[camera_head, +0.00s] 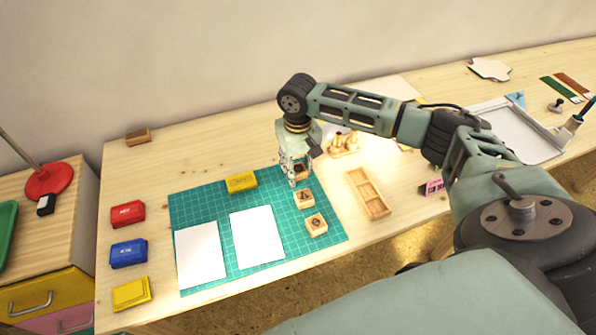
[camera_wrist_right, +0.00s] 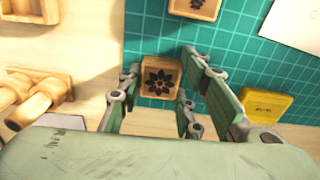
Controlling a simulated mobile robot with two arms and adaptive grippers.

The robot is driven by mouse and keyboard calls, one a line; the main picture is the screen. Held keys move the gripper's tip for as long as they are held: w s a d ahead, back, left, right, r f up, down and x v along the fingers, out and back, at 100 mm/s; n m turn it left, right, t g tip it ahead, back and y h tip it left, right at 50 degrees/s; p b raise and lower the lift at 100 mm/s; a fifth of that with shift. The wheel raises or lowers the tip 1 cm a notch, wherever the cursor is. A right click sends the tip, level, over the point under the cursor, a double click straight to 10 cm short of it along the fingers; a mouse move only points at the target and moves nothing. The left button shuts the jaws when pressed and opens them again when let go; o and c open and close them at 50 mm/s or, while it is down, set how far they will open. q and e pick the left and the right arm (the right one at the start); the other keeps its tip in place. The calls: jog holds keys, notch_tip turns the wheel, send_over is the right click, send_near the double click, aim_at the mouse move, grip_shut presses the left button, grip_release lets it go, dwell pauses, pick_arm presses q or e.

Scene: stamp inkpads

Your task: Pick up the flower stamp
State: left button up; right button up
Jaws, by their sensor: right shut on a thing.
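The flower stamp (camera_wrist_right: 160,77) is a small wooden block with a dark flower on its face. It sits between the fingers of my right gripper (camera_wrist_right: 158,84), which is shut on it, in the right wrist view. In the head view my right gripper (camera_head: 296,178) points down at the back right part of the green mat (camera_head: 215,200), and its fingers partly hide the stamp (camera_head: 302,171). I cannot tell whether the stamp touches the mat. My left gripper is not in view.
Two more wooden stamps (camera_head: 304,197) (camera_head: 316,224) lie in front of the gripper. A yellow inkpad (camera_head: 242,183) and two white sheets (camera_head: 257,237) lie on the mat. Wooden handled stamps (camera_head: 344,145) and a wooden tray (camera_head: 369,194) stand to the right. Red (camera_head: 128,214) and blue (camera_head: 129,253) inkpads lie left.

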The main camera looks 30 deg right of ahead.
aim_at(298, 168)
jog(key=shift+c, duration=1.4)
jog(key=shift+r, duration=0.1)
jog(key=shift+r, duration=0.6)
notch_tip(298, 168, up, 3)
jog(key=shift+w+f, duration=0.1)
jog(key=s+d+r, duration=0.6)
jog(key=s+d, duration=0.2)
jog(key=shift+d+r+b, duration=0.25)
jog(key=shift+r+b, duration=0.15)
jog(key=shift+s, duration=0.1)
